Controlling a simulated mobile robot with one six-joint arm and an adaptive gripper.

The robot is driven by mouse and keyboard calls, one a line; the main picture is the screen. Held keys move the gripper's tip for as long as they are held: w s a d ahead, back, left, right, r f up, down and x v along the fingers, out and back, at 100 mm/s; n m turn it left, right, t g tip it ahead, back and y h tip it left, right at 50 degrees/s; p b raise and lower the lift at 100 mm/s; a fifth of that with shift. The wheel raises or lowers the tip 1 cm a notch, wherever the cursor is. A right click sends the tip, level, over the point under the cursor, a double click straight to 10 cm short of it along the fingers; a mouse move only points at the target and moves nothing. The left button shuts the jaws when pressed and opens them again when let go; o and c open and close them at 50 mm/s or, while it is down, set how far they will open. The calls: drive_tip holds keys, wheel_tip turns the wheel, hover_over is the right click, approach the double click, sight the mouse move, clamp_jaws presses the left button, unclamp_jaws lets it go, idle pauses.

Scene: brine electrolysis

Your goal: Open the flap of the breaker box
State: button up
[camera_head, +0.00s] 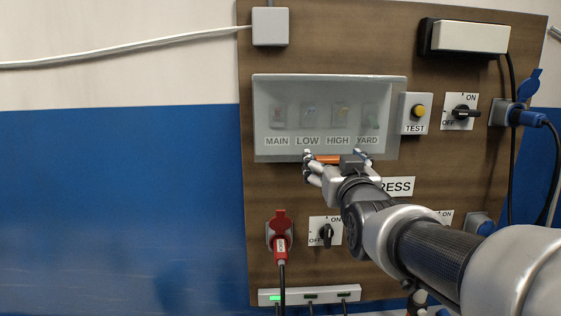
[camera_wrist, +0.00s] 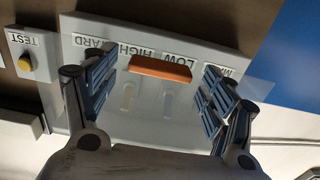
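The breaker box (camera_head: 397,118) is a grey case on the brown board, with several breakers labelled MAIN, LOW, HIGH and YARD. Its clear flap (camera_head: 325,92) appears closed over them. An orange handle (camera_head: 328,159) sits at the flap's lower edge; it also shows in the wrist view (camera_wrist: 160,68). My gripper (camera_head: 333,156) is at the lower edge, its fingers spread to either side of the handle. In the wrist view my gripper (camera_wrist: 158,72) is open, with visible gaps between the handle and both finger pads.
A TEST button (camera_head: 418,112) and a rotary switch (camera_head: 465,113) are right of the box. A red plug (camera_head: 280,245) and another rotary switch (camera_head: 326,235) sit below. A power strip (camera_head: 310,295) lies at the board's bottom. The blue wall at left is clear.

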drive_tip(key=c, duration=1.4)
drive_tip(key=shift+s+r, duration=0.1)
drive_tip(key=shift+s, duration=0.05)
